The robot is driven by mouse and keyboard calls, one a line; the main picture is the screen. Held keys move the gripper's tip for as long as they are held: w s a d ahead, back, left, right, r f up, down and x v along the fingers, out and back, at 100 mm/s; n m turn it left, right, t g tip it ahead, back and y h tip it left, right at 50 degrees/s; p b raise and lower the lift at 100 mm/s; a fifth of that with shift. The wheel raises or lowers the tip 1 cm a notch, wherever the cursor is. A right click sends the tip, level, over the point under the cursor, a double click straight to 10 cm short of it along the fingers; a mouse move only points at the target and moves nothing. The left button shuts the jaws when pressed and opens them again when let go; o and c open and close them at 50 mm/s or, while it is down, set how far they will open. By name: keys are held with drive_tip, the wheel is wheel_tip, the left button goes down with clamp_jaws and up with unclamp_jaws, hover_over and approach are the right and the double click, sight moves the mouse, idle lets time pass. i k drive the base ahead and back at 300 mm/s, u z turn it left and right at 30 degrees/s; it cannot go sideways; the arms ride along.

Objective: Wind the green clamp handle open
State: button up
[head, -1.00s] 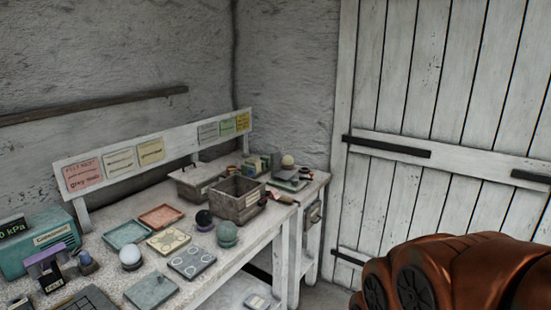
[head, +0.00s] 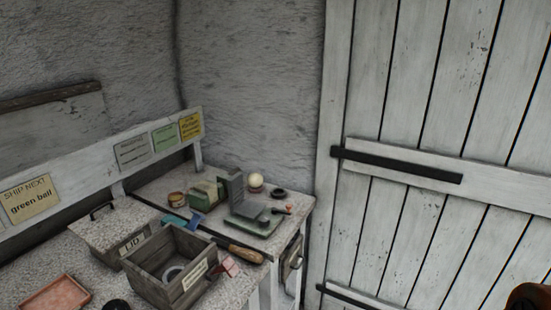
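A grey-green clamp-like device (head: 252,216) stands on the far end of the bench, near the corner. It has a flat base, an upright grey plate (head: 235,188) and a short dark handle with a reddish end (head: 285,209) on its right. It is too small to tell how far the clamp is open. My gripper is not in view. Only a bit of my orange-brown arm shows in the bottom right corner.
An open wooden crate (head: 152,284) and a lidded box (head: 88,229) stand nearer on the bench. A cream ball (head: 256,180), a dark ring (head: 279,193) and a green block (head: 207,190) are around the clamp. A white plank door (head: 420,130) is on the right.

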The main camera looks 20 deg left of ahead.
sight(235, 170)
drive_tip(key=u, duration=0.25)
drive_tip(key=i, duration=1.1)
drive_tip(key=u, duration=1.2)
drive_tip(key=i, duration=0.55)
drive_tip(key=u, duration=0.4)
